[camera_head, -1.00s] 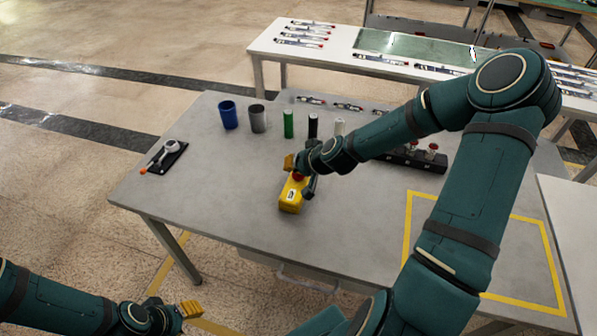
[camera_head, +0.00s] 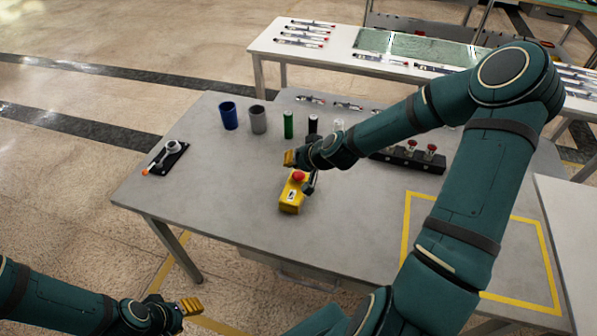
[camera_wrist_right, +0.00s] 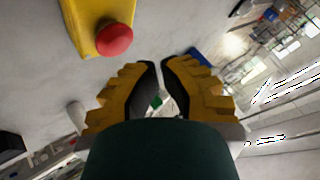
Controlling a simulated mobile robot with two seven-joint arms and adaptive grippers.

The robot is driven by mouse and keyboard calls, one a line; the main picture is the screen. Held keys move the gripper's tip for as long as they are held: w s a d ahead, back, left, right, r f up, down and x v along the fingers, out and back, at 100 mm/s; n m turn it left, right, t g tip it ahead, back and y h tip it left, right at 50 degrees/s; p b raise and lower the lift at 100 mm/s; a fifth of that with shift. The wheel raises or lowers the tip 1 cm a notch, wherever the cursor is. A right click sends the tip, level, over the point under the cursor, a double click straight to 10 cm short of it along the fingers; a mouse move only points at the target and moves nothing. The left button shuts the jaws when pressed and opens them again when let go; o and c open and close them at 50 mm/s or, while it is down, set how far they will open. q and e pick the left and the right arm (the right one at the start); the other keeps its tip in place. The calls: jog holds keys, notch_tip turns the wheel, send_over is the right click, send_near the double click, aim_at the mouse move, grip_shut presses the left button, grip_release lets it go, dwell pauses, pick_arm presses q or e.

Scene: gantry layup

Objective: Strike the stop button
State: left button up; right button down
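The stop button is a red mushroom head (camera_head: 298,176) on a yellow box (camera_head: 290,200) near the middle of the grey table. In the right wrist view, the red head (camera_wrist_right: 114,39) and yellow box (camera_wrist_right: 87,20) are at the upper left, apart from the fingers. My right gripper (camera_head: 289,158) is just beyond the red head, with a visible gap. In its wrist view, the right fingertips (camera_wrist_right: 160,64) nearly meet with nothing between them. My left gripper (camera_head: 191,306) is low at the left, off the table's front edge; its opening is unclear.
A blue cup (camera_head: 228,116), a grey cup (camera_head: 258,119), and green (camera_head: 288,125) and black (camera_head: 312,125) cylinders stand behind the button. A black rack with red knobs (camera_head: 410,160) is to the right. The table's front left is clear.

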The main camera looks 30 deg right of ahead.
aim_at(295, 174)
jog(key=shift+r+p, duration=1.65)
jog(key=shift+r, duration=0.8)
jog(key=shift+f, duration=0.1)
